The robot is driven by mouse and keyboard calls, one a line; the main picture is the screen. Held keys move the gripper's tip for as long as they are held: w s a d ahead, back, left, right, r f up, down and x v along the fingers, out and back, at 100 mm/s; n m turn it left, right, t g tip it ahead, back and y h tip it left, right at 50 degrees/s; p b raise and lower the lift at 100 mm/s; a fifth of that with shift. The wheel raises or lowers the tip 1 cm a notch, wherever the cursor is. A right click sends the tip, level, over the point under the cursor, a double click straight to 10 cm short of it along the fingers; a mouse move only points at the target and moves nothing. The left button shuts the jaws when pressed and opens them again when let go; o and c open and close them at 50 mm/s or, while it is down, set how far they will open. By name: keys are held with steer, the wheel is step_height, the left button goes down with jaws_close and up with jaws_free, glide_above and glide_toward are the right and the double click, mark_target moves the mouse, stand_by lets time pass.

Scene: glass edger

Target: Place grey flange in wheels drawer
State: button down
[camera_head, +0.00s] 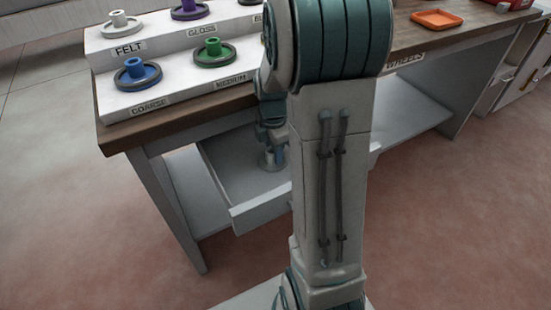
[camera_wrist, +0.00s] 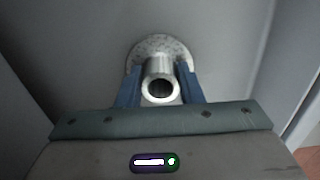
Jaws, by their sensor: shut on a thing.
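The grey flange (camera_wrist: 148,48) shows in the wrist view as a speckled disc with a metal tube standing toward the camera. My gripper (camera_wrist: 159,72) is shut on it, with blue fingers on both sides of the tube. In the head view, my gripper (camera_head: 272,158) is down inside an open grey drawer (camera_head: 226,172) under the table. The flange is low over the drawer floor; I cannot tell whether it touches. My arm hides the drawer's middle and right. A WHEELS label (camera_head: 405,61) on the table edge is partly hidden by my arm.
A white stepped rack (camera_head: 172,88) on the wooden table holds several coloured wheels, including a blue one (camera_head: 138,73) and a green one (camera_head: 213,52). An orange tray (camera_head: 436,18) lies at the right. The drawer floor around the flange looks bare.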

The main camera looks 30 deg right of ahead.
steer(key=shift+s+a+r, duration=0.1)
steer(key=shift+s, duration=0.5)
steer(key=shift+s+r, duration=0.25)
steer(key=shift+f, duration=0.35)
steer(key=c, duration=0.9)
jaws_free()
